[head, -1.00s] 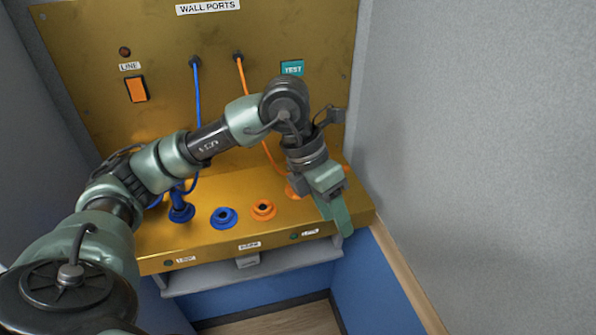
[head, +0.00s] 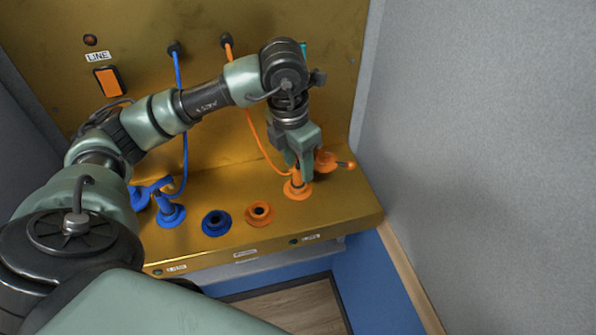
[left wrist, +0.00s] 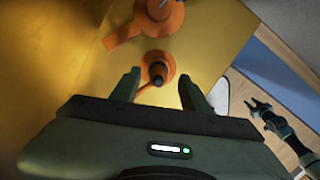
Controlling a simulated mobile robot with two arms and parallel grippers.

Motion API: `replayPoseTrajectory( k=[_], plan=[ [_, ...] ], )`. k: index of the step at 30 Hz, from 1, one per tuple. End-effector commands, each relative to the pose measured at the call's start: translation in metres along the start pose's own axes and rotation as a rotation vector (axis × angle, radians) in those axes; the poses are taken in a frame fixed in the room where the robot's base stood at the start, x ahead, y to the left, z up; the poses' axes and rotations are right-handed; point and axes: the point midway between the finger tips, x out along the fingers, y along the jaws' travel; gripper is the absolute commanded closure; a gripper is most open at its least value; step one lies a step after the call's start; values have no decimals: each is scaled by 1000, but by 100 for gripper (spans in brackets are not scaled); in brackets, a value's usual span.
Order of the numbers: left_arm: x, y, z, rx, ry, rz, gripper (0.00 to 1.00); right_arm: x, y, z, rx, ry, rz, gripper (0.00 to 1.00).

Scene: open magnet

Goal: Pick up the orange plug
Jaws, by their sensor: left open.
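The orange plug (head: 297,181) stands upright in an orange ring socket (head: 298,194) at the right of the brass shelf, with an orange cable (head: 256,135) running to it from the wall. My left gripper (head: 299,167) points down at the plug, its fingers hiding part of it. In the left wrist view the plug (left wrist: 157,70) shows its dark top between the two spread fingers of the left gripper (left wrist: 159,90), with gaps on both sides. My right gripper (left wrist: 259,105) is small at the right of that view, away from the plug; its jaw state is unclear.
An orange fitting with a side handle (head: 327,161) stands close behind and right of the plug. An empty orange socket (head: 259,213) and a blue socket (head: 216,222) lie to the left. A blue plug (head: 168,205) stands further left. A grey wall (head: 470,130) bounds the right.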

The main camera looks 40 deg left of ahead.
Motion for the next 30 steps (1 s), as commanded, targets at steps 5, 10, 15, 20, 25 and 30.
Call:
replayPoseTrajectory(
  k=[5, 10, 15, 20, 25, 30],
  plan=[
    [24, 1, 0, -1, 4, -2, 54, -16, 2, -10, 0, 13, 2, 64],
    [35, 1, 1, 1, -1, -1, 54, -18, 1, -22, 2, 31, 1, 64],
    [35, 1, 1, 1, -1, -1, 54, -17, -5, -24, 5, 33, -6, 64],
    [35, 1, 1, 1, -1, -1, 99, -17, -8, -24, 7, 33, -10, 64],
    [35, 1, 1, 1, -1, -1, 100, -17, -8, -21, 7, 30, -10, 64],
    [34, 1, 1, 1, -1, -1, 100, -16, -6, -19, 6, 26, -8, 64]
  ],
)
